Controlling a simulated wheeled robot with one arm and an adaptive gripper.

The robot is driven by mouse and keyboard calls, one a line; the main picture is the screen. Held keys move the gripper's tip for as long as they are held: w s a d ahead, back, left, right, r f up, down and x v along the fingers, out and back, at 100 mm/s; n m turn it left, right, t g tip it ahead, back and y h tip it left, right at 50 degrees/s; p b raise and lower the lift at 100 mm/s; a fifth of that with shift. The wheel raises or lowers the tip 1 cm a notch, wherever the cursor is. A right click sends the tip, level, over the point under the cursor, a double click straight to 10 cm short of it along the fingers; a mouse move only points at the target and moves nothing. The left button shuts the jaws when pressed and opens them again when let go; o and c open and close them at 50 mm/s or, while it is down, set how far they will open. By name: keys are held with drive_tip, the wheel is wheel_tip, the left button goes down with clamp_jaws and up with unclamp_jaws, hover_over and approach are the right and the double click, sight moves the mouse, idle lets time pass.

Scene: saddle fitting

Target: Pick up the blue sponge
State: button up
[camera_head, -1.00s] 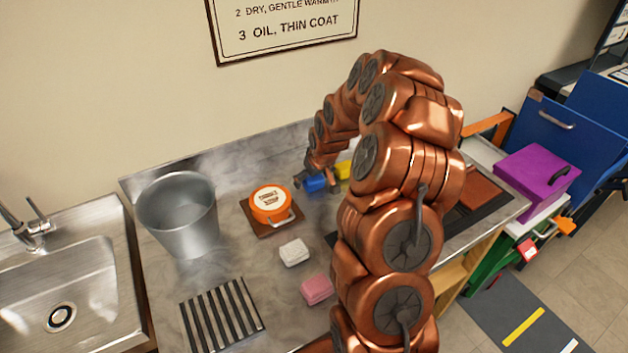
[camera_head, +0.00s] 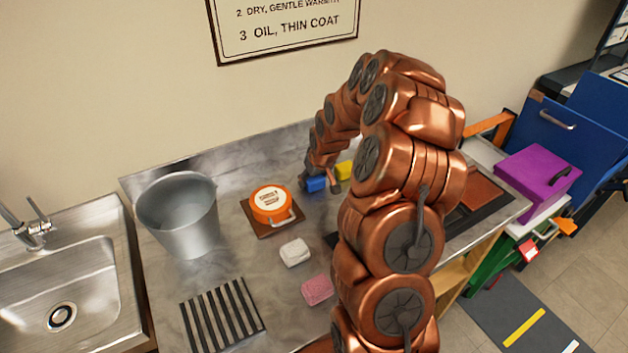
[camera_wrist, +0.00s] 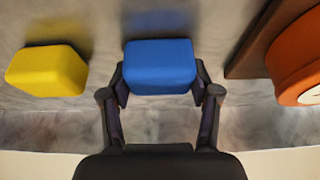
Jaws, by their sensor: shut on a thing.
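The blue sponge (camera_wrist: 159,68) is a rounded block in the middle of the wrist view, between the two fingers of my gripper (camera_wrist: 160,92). The fingers are shut on its left and right sides. In the head view the blue sponge (camera_head: 316,184) shows at the end of my arm, with my gripper (camera_head: 318,183) around it near the back of the metal counter. Part of the sponge is hidden there by a finger. I cannot tell whether it touches the counter.
A yellow sponge (camera_wrist: 46,71) lies beside it. An orange tin (camera_head: 270,203) stands on a brown board (camera_head: 252,228). A metal bucket (camera_head: 180,215), white block (camera_head: 295,252), pink sponge (camera_head: 317,289) and striped rack (camera_head: 222,315) are on the counter. A sink (camera_head: 70,290) is left.

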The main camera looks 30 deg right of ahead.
wheel_tip(320, 180, up, 9)
drive_tip(key=b, duration=0.3)
drive_tip(key=shift+w+f, duration=0.1)
drive_tip(key=shift+r, duration=0.5)
drive_tip(key=o, duration=0.4)
drive_tip(key=c, duration=0.4)
drive_tip(key=shift+o, duration=0.2)
idle(0.4)
